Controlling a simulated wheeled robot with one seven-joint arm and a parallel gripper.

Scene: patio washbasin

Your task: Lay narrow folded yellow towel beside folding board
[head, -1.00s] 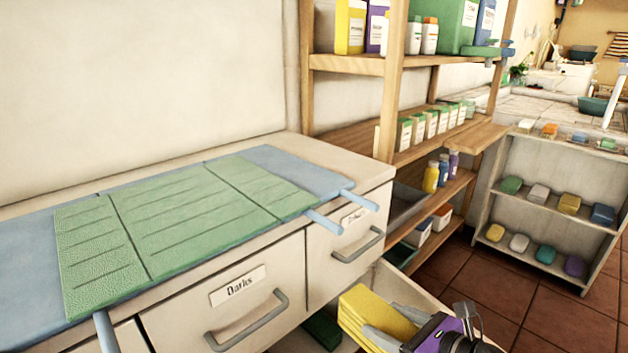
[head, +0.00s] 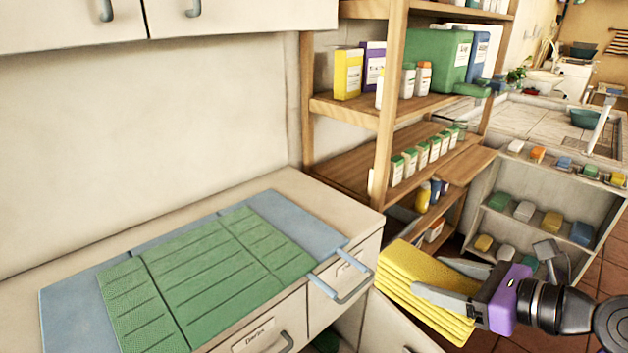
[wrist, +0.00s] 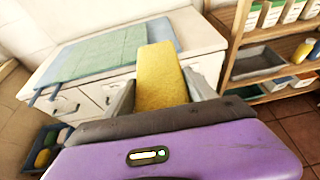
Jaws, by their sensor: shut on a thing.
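The narrow folded yellow towel (head: 412,272) is a stack of several layers, held in the air just off the right front corner of the counter. My gripper (head: 455,283) is shut on its right end; the left end sticks out free. In the wrist view the towel (wrist: 160,78) points away between my fingers (wrist: 160,95), towards the counter. The folding board (head: 205,272) is green with creased panels and lies flat on a blue mat (head: 298,222) on the counter. In the wrist view the board (wrist: 100,52) is left of the towel.
The counter (head: 285,183) has bare strips behind the board and at its right end. Blue handles (head: 335,262) stick out over its front edge. Drawers with grey handles are below. Wooden shelves (head: 390,110) with bottles and boxes stand right, and a low shelf of soaps (head: 540,205) beyond.

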